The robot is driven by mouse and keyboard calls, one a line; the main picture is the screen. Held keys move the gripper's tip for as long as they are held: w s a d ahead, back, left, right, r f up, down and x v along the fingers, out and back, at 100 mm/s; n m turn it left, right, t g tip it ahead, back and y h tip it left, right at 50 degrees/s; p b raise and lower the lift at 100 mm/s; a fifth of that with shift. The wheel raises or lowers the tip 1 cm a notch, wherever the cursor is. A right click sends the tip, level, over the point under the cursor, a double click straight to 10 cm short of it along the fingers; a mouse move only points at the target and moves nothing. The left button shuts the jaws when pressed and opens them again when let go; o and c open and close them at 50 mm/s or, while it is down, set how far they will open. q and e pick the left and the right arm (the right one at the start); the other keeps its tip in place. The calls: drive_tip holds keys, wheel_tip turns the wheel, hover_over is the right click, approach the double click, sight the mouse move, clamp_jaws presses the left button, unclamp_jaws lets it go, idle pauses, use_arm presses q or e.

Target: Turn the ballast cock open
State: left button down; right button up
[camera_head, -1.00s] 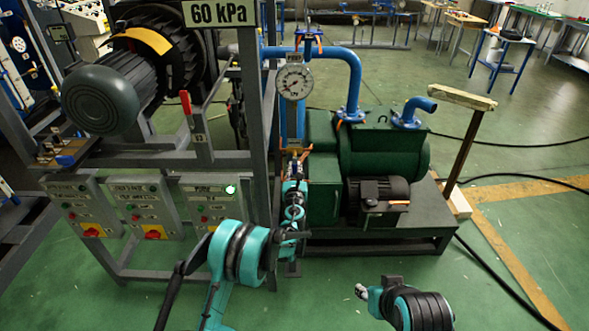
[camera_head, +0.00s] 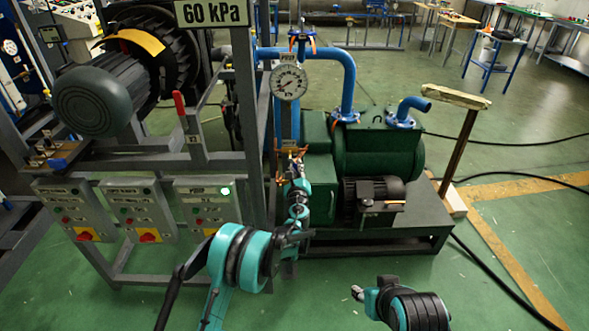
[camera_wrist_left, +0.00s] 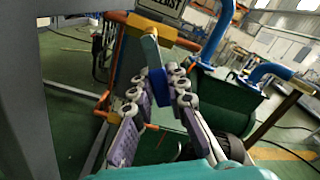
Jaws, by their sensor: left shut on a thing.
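The ballast cock (camera_wrist_left: 149,48) shows in the left wrist view as a brass body with a pale lever and a blue end, just under the BALLAST label (camera_wrist_left: 165,8). My left gripper (camera_wrist_left: 157,97) has its jointed fingers on either side of the lever's blue end and is shut on it. In the head view my left gripper (camera_head: 296,163) reaches up to the small brass fitting below the gauge; the fingers and lever are too small there to tell apart. My right gripper (camera_head: 358,292) is low at right centre, away from the equipment; its jaw state is unclear.
A round gauge (camera_head: 289,82) stands above the cock, beside a blue pipe (camera_head: 349,75). The green pump (camera_head: 380,150) is to the right. A grey frame (camera_head: 252,130) and control boxes (camera_head: 137,212) are close on the left. Floor is open at lower right.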

use_arm(q)
drive_tip(key=shift+d+r+n, duration=0.1)
drive_tip(key=shift+n, duration=0.3)
drive_tip(key=c, duration=1.5)
unclamp_jaws()
drive_tip(key=s, duration=1.2)
